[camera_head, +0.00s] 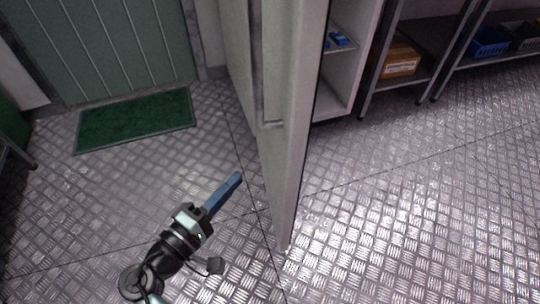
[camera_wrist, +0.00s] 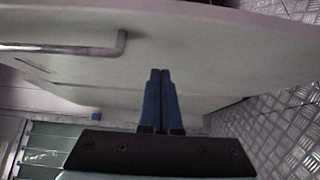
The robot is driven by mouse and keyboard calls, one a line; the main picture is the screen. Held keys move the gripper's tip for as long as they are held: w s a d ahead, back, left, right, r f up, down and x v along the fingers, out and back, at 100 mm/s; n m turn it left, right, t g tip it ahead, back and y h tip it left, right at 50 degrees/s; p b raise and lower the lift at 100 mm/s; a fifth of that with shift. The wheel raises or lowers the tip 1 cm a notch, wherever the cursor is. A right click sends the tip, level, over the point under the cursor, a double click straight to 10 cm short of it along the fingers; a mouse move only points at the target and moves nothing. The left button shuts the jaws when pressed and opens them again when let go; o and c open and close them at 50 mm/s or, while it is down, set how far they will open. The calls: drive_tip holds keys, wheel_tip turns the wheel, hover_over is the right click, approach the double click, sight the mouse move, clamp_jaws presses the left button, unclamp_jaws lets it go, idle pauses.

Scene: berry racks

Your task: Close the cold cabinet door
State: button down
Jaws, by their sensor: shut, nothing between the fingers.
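The cold cabinet door (camera_head: 292,150) stands open in the head view, seen nearly edge-on in the middle, with a bar handle (camera_head: 272,125) on its left face. Part of the cabinet's white interior (camera_head: 340,82) shows to the right behind the door, with small blue items on a shelf. My gripper (camera_head: 236,178) is shut and empty, to the left of the door. In the wrist view, the door face (camera_wrist: 220,50) spans the upper part and the handle (camera_wrist: 120,44) is at upper left. My blue fingers (camera_wrist: 160,75) are together and point toward the door face; I cannot tell if they touch it.
A rack at the upper right holds a cardboard box (camera_head: 400,62) and a blue crate (camera_head: 488,42). A green mat (camera_head: 136,120) lies before a green door (camera_head: 100,45) at upper left. The metal tread floor (camera_head: 400,210) is clear right of the cabinet door.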

sight(281, 148)
drive_tip(key=w+d, duration=0.3)
drive_tip(key=w+d+b, duration=0.1)
drive_tip(key=w+d, duration=0.1)
drive_tip(key=d, duration=0.1)
drive_tip(key=shift+w+d+b, duration=0.3)
drive_tip(key=shift+w+d, duration=0.25)
drive_tip(key=shift+d, duration=0.3)
